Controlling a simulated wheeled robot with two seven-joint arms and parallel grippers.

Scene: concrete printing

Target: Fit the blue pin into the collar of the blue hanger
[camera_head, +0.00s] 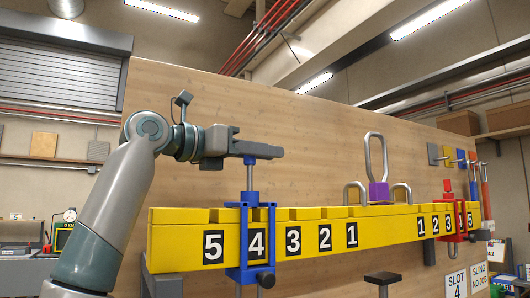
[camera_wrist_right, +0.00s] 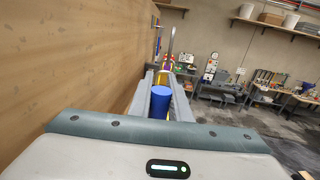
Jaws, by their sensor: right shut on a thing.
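My right gripper (camera_head: 268,151) reaches over the left part of the yellow beam (camera_head: 190,258). It is shut on the blue pin (camera_head: 249,160); the pin's blue head also shows between the fingers in the right wrist view (camera_wrist_right: 160,101). The pin stands about upright, its grey shaft pointing down. The blue hanger (camera_head: 232,275) sits around the beam at the left label 4. Its collar (camera_head: 250,196) is at the top, directly under the shaft. The shaft's lower end meets the collar in the picture; how deep it sits is hidden. My left gripper is not in view.
A purple block with a steel loop (camera_head: 378,192) stands mid-beam between two grey hoops. A red hanger (camera_head: 455,238) sits on the beam's right part. A wooden panel (camera_head: 310,130) rises close behind. Sling cards (camera_head: 456,284) hang at lower right.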

